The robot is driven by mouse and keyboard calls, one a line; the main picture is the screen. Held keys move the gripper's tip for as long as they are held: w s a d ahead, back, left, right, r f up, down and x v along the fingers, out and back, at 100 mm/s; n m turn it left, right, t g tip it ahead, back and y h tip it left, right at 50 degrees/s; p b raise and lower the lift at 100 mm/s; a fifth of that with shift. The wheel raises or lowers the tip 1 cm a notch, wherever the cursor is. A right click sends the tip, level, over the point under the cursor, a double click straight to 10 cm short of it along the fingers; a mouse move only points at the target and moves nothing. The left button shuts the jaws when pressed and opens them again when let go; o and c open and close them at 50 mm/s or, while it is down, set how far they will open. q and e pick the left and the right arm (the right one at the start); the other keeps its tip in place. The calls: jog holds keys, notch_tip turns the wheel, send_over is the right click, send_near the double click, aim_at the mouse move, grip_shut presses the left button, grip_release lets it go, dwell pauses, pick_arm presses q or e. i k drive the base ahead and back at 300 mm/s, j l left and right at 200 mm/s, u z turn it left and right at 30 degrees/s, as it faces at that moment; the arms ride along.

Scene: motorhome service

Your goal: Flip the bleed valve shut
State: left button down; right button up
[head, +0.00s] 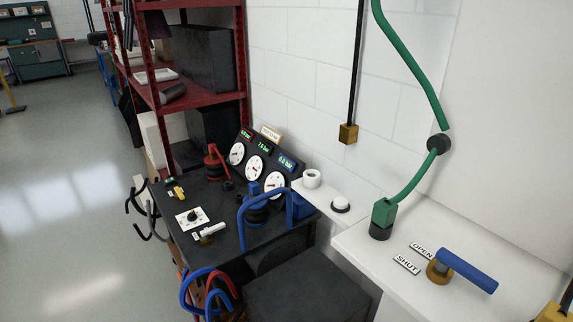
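The bleed valve appears to be the brass-coloured valve body (439,270) with a blue lever (468,271) on the white ledge at the lower right of the head view. The lever points away from the body toward the lower right. An OPEN label (422,252) and a SHUT label (406,265) lie to the left of the body, OPEN the farther one. I cannot tell for certain which setting the lever marks. Neither of my grippers shows in this view.
A green hose (411,59) runs down to a green fitting (383,213) behind the valve. A dark bench (217,197) with gauges (255,168) stands left of the white ledge (358,241). A yellow and black part (553,312) is cut off at the lower right corner. Open floor lies left.

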aim_at(205, 234)
jog(key=i+j+z, duration=0.1)
jog(key=j, duration=0.25)
jog(key=i+j, duration=0.25)
jog(key=i+j+z, duration=0.15)
jog(key=j, duration=0.35)
jog(key=i+j+z, duration=0.1)
jog(key=j, duration=0.25)
jog(key=i+j+z, duration=0.1)
jog(key=j, duration=0.3)
jog(key=i+j, duration=0.15)
jog(key=j, duration=0.25)
jog(key=i+j+z, duration=0.15)
jog(key=j, duration=0.25)
